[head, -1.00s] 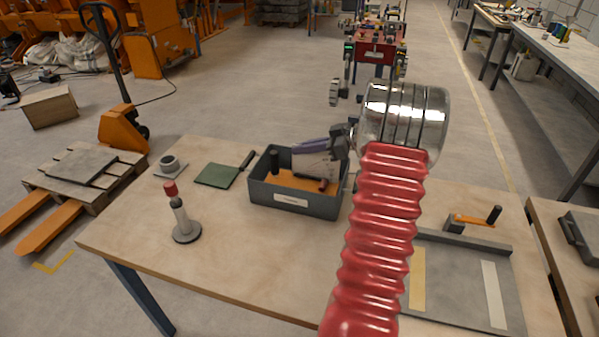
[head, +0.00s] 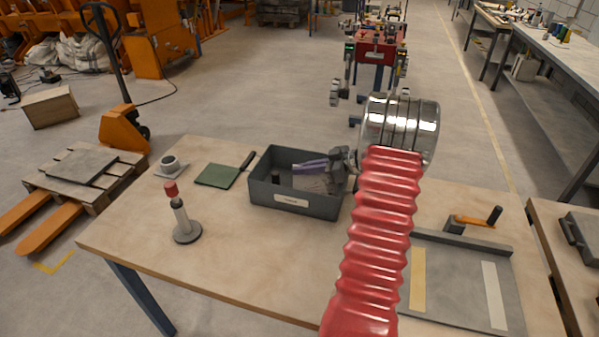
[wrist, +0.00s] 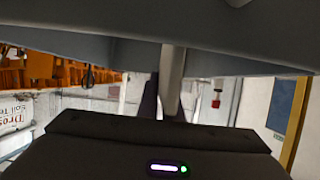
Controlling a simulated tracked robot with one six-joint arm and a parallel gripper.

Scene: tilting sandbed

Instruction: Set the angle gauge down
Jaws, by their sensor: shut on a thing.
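My gripper (head: 312,165) reaches in from the right over the grey labelled bin (head: 292,200), with its purple-toned fingers low inside the rim. It is shut on the angle gauge, of which a pale grey plate (head: 312,183) shows below the fingers. A dark upright knob (head: 275,178) shows at the left inside the bin. The bin's front wall hides the lower part, so I cannot tell whether the gauge touches the floor. In the wrist view, the fingers (wrist: 168,85) stand close together; the gauge is not clearly made out there.
A red-topped upright tool (head: 181,215) stands at front left. A grey tray (head: 465,295) lies at right, an orange crank (head: 475,221) behind it. The table's front middle is clear.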

